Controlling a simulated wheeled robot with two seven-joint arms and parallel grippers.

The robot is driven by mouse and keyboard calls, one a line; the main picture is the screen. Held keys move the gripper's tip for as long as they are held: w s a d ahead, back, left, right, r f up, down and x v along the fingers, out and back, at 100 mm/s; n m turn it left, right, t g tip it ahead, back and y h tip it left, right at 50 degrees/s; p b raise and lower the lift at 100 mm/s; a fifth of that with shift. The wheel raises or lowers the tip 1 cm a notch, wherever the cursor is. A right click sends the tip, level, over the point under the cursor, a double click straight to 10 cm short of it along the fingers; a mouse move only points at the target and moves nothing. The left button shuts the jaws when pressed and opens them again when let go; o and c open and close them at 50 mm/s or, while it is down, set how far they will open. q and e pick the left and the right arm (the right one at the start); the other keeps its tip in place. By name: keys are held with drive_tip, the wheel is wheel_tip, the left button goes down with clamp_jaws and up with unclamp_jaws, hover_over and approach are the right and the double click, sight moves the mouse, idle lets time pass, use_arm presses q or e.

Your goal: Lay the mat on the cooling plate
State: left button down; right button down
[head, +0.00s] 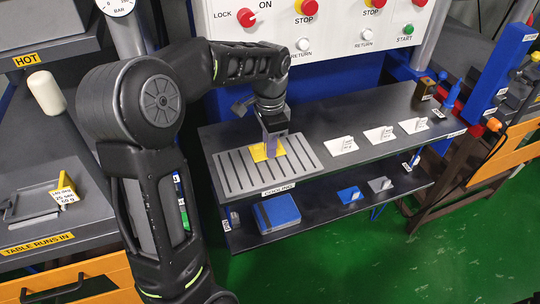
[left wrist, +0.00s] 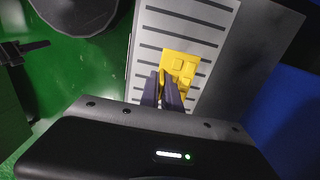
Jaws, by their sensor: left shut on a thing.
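The yellow mat (head: 258,153) is at my left gripper (head: 271,146), over the slotted grey cooling plate (head: 232,175). In the left wrist view, the mat (left wrist: 181,64) shows raised square shapes on its face and reaches out past the fingertips of my left gripper (left wrist: 166,80). The cooling plate (left wrist: 150,52) with its dark slots lies behind it. My left gripper is shut on the mat. I cannot tell whether the mat touches the plate. My right gripper is not in view.
Several white labelled pieces (head: 378,134) stand on the shelf right of the plate. A blue block (head: 277,213) and small blue and grey pieces lie on the lower shelf. A panel (head: 320,25) with knobs and buttons rises behind. The shelf between plate and white pieces is clear.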

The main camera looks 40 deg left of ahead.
use_arm(q)
drive_tip(key=shift+f, duration=1.85)
drive_tip(key=shift+f, duration=0.1)
drive_tip(key=c, duration=2)
unclamp_jaws()
drive_tip(key=shift+f, duration=0.1)
drive_tip(key=shift+c, duration=0.2)
drive_tip(key=o, duration=0.5)
drive_tip(key=shift+c, duration=0.2)
wheel_tip(320, 180, up, 12)
drive_tip(key=shift+r, duration=0.2)
